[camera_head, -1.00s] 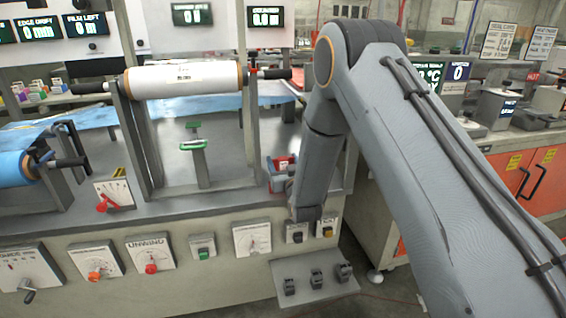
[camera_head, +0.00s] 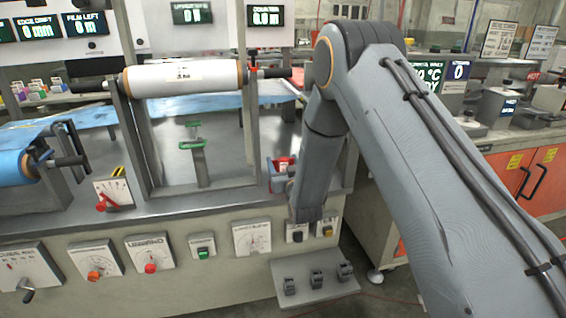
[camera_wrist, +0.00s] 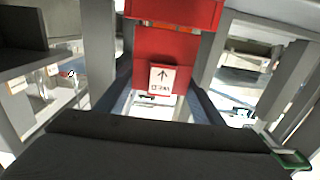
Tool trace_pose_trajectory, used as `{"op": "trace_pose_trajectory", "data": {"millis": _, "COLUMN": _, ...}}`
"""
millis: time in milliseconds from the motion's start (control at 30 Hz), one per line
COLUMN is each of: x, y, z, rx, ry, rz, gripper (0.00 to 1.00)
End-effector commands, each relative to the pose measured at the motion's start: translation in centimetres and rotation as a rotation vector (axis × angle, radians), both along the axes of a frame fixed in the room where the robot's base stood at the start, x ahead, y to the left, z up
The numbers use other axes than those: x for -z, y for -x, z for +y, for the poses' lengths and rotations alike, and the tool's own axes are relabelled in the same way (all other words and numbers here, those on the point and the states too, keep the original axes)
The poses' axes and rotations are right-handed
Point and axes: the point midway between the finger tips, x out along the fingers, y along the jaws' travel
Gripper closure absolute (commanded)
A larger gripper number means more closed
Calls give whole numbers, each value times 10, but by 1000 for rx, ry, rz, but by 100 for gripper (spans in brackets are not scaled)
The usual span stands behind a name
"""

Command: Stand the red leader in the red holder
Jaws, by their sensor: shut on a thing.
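My gripper (camera_wrist: 161,84) is shut on the red leader (camera_wrist: 150,45), a flat red piece with a white label bearing an upward arrow. The leader stands up between the two dark fingers in the wrist view. A second red part (camera_wrist: 190,12) crosses the top of that view; I cannot tell whether it is the red holder or part of the leader. In the head view a small patch of red (camera_head: 284,163) shows at the bench's right end, beside my arm. My arm hides most of the gripper there. Whether the leader touches a holder cannot be told.
A white roll (camera_head: 185,76) lies across grey uprights left of my arm. A stand with green handles (camera_head: 193,145) is below it. Dials and knobs line the bench front, with a small grey shelf (camera_head: 315,283) lower down. Grey posts flank the gripper closely in the wrist view.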

Motion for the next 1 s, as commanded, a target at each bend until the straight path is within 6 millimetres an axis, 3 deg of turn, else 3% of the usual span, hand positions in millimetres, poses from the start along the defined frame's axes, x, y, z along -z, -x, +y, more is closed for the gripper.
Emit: {"op": "trace_pose_trajectory", "data": {"millis": 1000, "x": 23, "y": 0, "z": 0, "rx": 0, "ry": 0, "rz": -1, "gripper": 61}}
